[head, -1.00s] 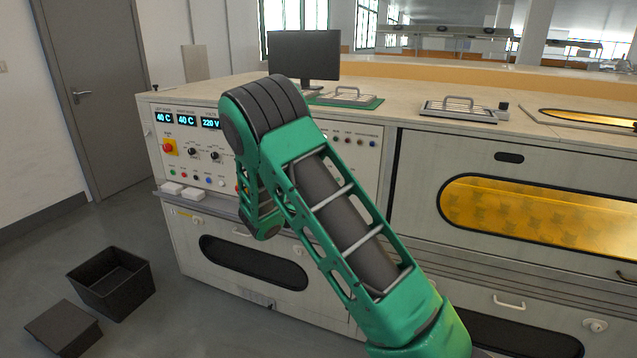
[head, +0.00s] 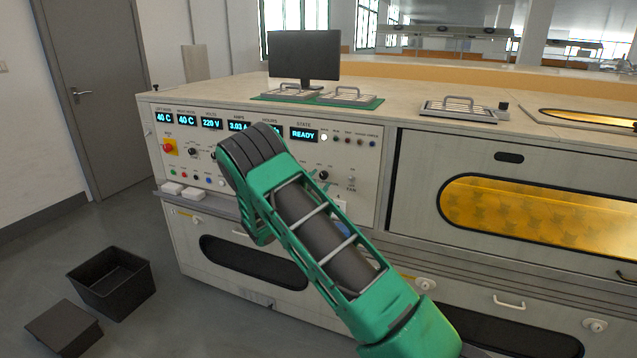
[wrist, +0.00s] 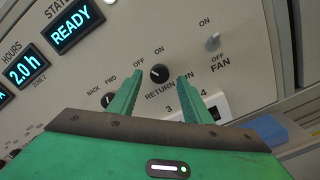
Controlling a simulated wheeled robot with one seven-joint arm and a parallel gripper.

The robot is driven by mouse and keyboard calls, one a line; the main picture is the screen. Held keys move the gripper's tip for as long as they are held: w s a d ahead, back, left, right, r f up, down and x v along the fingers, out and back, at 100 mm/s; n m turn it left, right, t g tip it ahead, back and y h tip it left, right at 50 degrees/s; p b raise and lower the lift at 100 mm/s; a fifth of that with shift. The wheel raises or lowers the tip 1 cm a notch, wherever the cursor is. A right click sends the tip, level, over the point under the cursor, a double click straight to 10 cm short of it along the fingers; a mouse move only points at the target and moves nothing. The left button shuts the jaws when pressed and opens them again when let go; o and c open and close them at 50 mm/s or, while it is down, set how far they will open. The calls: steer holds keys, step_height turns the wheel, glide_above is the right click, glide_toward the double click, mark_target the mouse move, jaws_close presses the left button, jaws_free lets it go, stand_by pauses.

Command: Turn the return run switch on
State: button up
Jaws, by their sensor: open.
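The return run switch (wrist: 158,73) is a small black rotary knob on the pale panel, with OFF at its upper left and ON at its upper right. In the head view my arm hides most of the gripper; a dark knob (head: 323,175) shows beside green finger parts.
A BACK/FWD knob (wrist: 108,99) lies left of my fingers and the FAN toggle (wrist: 213,41) at upper right. The state display (head: 303,134) reads READY. A red emergency button (head: 168,147) sits at the panel's left. A blue block (wrist: 268,130) lies at lower right.

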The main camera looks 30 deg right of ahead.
steer(key=shift+x, duration=1.05)
steer(key=c, duration=1.1)
steer(key=shift+a, duration=0.15)
